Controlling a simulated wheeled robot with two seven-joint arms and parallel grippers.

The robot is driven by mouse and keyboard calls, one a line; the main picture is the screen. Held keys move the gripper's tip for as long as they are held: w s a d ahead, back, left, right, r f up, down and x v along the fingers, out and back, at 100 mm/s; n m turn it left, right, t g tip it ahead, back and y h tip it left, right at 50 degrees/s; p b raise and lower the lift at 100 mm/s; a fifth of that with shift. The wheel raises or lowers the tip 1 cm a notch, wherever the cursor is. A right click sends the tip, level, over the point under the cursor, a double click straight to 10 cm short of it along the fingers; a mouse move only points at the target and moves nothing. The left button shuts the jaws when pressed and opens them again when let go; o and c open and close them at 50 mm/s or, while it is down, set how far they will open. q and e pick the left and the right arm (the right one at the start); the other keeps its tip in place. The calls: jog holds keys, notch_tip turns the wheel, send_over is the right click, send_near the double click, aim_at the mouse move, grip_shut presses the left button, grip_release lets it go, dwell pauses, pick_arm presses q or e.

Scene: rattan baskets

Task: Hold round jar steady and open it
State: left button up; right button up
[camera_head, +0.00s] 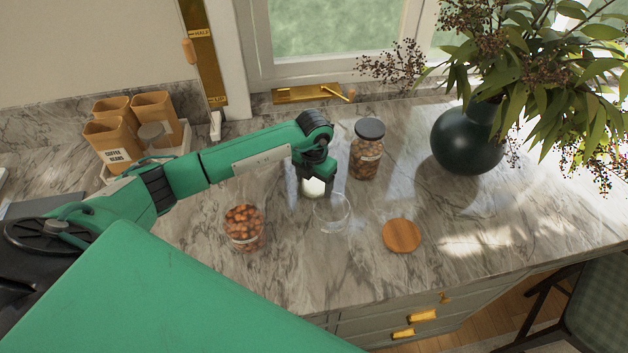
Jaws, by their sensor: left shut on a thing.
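My left gripper (318,180) reaches in from the left, points down and is shut on a small pale round thing (313,188), mostly hidden by the fingers; I cannot tell if it is a jar or a lid. Just in front of it stands a clear, seemingly empty glass jar (332,214). A round wooden lid (402,235) lies flat on the counter to the right. An open glass jar of brown nuts (244,228) stands to the left. A taller nut-filled jar with a dark lid (368,150) stands upright behind and to the right. My right gripper is not in view.
A dark round vase (466,138) with leafy branches stands at the back right. A light tray (181,140) with several wooden canisters is at the back left. The marble counter (330,275) is clear toward its front edge, above drawers with gold handles.

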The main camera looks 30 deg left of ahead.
pick_arm(q)
jog(key=o, duration=1.1)
jog(key=shift+f, duration=0.1)
